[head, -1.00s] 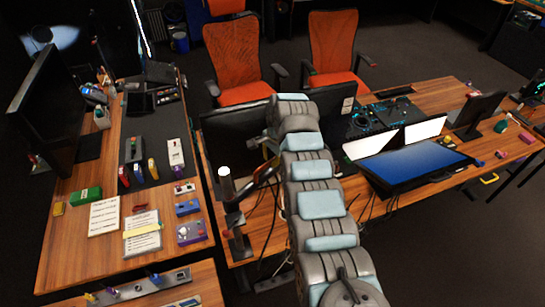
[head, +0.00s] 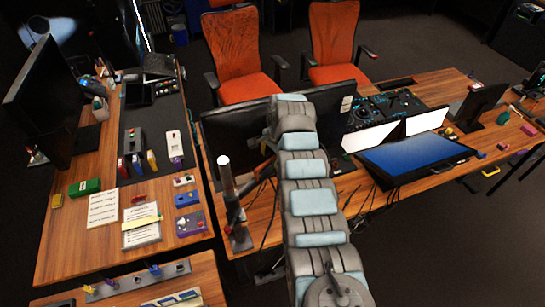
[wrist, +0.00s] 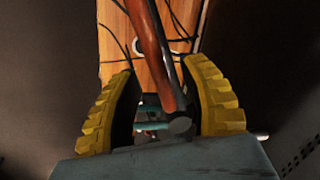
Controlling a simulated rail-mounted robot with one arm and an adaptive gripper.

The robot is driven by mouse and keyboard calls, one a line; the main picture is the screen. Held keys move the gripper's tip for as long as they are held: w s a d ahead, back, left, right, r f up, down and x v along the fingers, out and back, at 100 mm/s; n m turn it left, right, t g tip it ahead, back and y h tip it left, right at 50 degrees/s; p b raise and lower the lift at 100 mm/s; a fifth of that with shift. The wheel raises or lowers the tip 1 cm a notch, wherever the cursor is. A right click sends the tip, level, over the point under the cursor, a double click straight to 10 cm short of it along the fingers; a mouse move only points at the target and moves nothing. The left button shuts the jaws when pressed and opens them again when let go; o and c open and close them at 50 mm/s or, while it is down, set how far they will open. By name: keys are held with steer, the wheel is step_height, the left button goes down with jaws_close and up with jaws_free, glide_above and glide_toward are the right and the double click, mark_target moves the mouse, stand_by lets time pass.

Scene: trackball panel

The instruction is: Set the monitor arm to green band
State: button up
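The monitor arm's dark post (head: 232,205) with a pale top stands at the left end of the right desk in the head view. A reddish-brown bar (head: 263,169) reaches from beside it toward my arm. In the wrist view, a reddish-brown bar (wrist: 152,45) runs between the yellow fingers of my gripper (wrist: 160,100). The fingers are apart, with a gap on the bar's left; whether the right finger touches it I cannot tell. My arm mostly hides the gripper in the head view. I cannot make out a green band.
A dark monitor (head: 235,125) stands behind the post. A blue-screened display (head: 415,160) and DJ deck (head: 385,108) lie right of my arm. Loose cables (head: 375,200) hang at the right desk's edge. The left desk (head: 75,240) holds papers and small boxes. Orange chairs (head: 237,45) stand behind.

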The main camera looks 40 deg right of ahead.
steer(key=shift+r, duration=0.1)
steer(key=shift+s+d+r, duration=0.1)
steer(key=shift+r, duration=0.7)
step_height(320, 180, up, 10)
steer(key=s, duration=0.2)
stand_by(0.5)
